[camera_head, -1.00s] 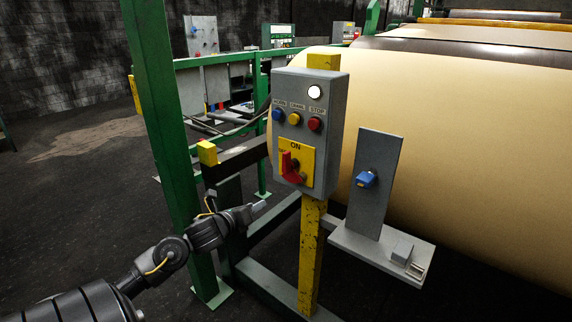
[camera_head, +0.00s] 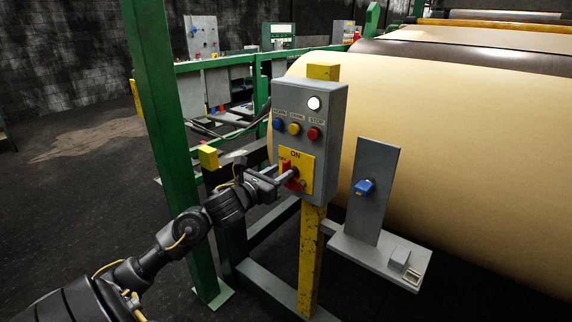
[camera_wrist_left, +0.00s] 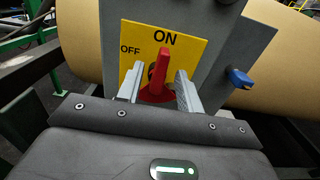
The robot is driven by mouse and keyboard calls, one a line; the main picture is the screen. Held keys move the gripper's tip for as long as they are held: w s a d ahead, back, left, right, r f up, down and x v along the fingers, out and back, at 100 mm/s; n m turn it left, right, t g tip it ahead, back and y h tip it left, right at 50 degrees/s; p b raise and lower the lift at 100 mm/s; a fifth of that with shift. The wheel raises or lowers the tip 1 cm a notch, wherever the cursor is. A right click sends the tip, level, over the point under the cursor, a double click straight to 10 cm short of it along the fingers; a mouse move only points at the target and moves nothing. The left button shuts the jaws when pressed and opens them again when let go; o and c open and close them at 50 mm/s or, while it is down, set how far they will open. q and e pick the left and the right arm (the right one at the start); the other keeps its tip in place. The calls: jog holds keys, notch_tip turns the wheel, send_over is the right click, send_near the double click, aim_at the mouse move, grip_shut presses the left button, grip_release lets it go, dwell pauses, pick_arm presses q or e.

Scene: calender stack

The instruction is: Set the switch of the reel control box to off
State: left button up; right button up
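The grey reel control box (camera_head: 331,107) stands on a yellow post, with a yellow switch plate (camera_head: 304,164) low on its front. The red switch handle (camera_head: 287,165) is partly hidden by my gripper in the head view. In the left wrist view the red handle (camera_wrist_left: 160,72) points up toward the ON label, and OFF is printed to its left. My left gripper (camera_head: 283,174) is at the plate. In the left wrist view its two fingers (camera_wrist_left: 158,88) are apart, one on each side of the handle, with visible gaps. My right gripper is not in view.
Blue, yellow and red buttons and a white lamp (camera_head: 314,103) sit above the switch. A grey panel with a blue knob (camera_head: 364,187) stands right of the post. A green post (camera_head: 162,140) rises left of my arm. A large tan roll (camera_head: 450,140) is behind.

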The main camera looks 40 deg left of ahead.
aim_at(284, 170)
pick_arm(q)
jog(key=shift+w+p, duration=0.4)
jog(key=shift+w, duration=1.4)
grip_shut()
